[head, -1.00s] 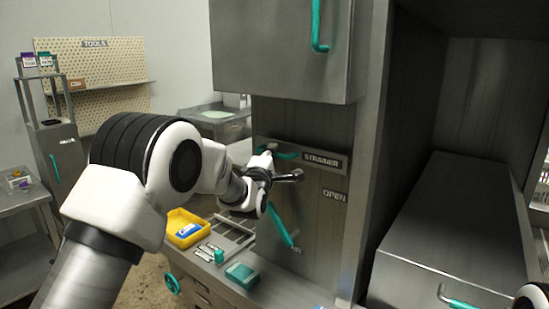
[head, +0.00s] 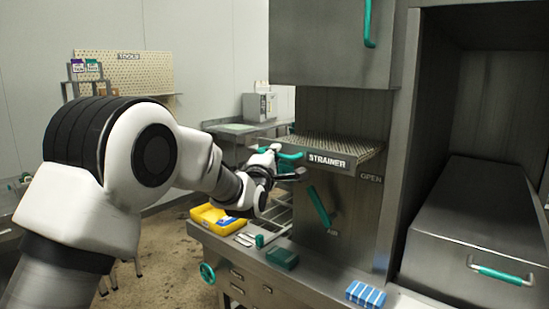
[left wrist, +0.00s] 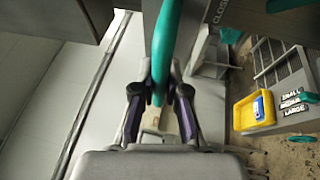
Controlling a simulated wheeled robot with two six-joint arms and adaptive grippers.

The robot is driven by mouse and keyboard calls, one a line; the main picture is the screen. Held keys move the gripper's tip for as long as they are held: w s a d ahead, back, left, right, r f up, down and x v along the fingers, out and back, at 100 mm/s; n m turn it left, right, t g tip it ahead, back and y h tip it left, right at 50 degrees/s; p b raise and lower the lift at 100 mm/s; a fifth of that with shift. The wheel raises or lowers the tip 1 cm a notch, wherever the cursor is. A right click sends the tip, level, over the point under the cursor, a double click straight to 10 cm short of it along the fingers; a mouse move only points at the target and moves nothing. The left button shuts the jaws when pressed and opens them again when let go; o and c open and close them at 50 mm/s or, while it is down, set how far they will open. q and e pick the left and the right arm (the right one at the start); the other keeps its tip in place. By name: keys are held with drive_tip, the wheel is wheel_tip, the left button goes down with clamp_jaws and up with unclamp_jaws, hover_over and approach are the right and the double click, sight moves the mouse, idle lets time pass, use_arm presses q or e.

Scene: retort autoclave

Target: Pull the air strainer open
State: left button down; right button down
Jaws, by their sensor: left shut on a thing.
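The air strainer (head: 345,160) is a grey drawer with a mesh top and a STRAINER label. It stands out from the cabinet's front. Its teal handle (head: 290,156) is at the left end of the front and also shows in the left wrist view (left wrist: 166,40). My left gripper (head: 284,170) is at this handle. In the left wrist view the fingers (left wrist: 159,95) are shut on the teal bar, one on each side. The gripper hides part of the handle. My right gripper is in neither view.
A large grey box (head: 480,215) is in the right bay.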

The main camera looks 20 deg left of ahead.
use_arm(q)
drive_tip(key=shift+w+d+f, duration=0.1)
drive_tip(key=shift+w, duration=0.1)
drive_tip(key=c, duration=1.2)
unclamp_jaws()
drive_tip(key=s, duration=0.4)
drive_tip(key=s+f, duration=0.1)
drive_tip(key=s, duration=0.3)
drive_tip(key=s+f, duration=0.1)
drive_tip(key=s, duration=0.2)
drive_tip(key=shift+s+d, duration=0.3)
drive_tip(key=shift+s, duration=0.1)
